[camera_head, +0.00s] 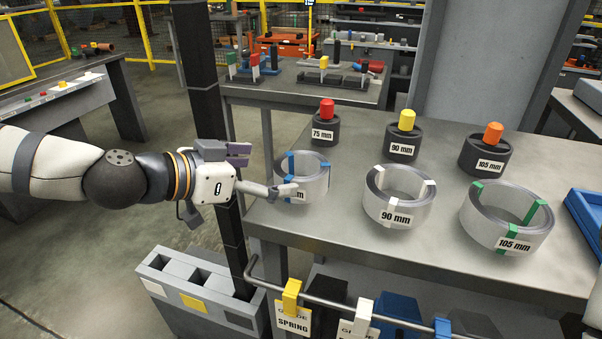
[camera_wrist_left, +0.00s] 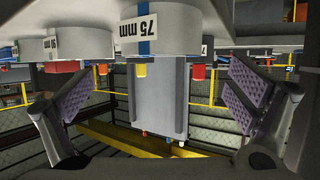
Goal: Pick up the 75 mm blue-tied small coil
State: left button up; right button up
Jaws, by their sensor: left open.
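The 75 mm coil (camera_head: 314,181) is a grey steel ring with blue ties, standing on the near left part of the table (camera_head: 345,235). Its label is partly hidden by my left gripper. My left gripper (camera_head: 262,172) is open at the coil's left side, with one finger overlapping the coil's front in the head view; I cannot tell whether it touches. In the left wrist view, which looks upside down, the coil (camera_wrist_left: 170,28) with its 75 mm label and blue tie shows at the top, between the spread purple-padded fingers (camera_wrist_left: 165,98). Nothing is between the pads. My right gripper is not in view.
A white-tied 90 mm coil (camera_head: 399,197) and a green-tied 105 mm coil (camera_head: 506,218) stand to the right. Black holders with red (camera_head: 326,126), yellow (camera_head: 404,142) and orange (camera_head: 487,150) tops stand behind. A rail with tags (camera_head: 330,303) runs along the table's front.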

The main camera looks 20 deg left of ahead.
pick_arm(q)
jog(key=b, duration=0.2)
send_near(317, 165)
jog(key=x, duration=0.3)
jog(key=f+x, duration=0.1)
jog(key=x, duration=0.1)
jog(key=shift+s+f, duration=0.1)
jog(key=shift+s, duration=0.1)
jog(key=shift+w+d, duration=0.2)
jog(key=shift+w, duration=0.1)
jog(key=shift+r, duration=0.35)
jog(key=c, duration=2)
jog(key=shift+r, duration=0.2)
jog(key=shift+c, duration=0.2)
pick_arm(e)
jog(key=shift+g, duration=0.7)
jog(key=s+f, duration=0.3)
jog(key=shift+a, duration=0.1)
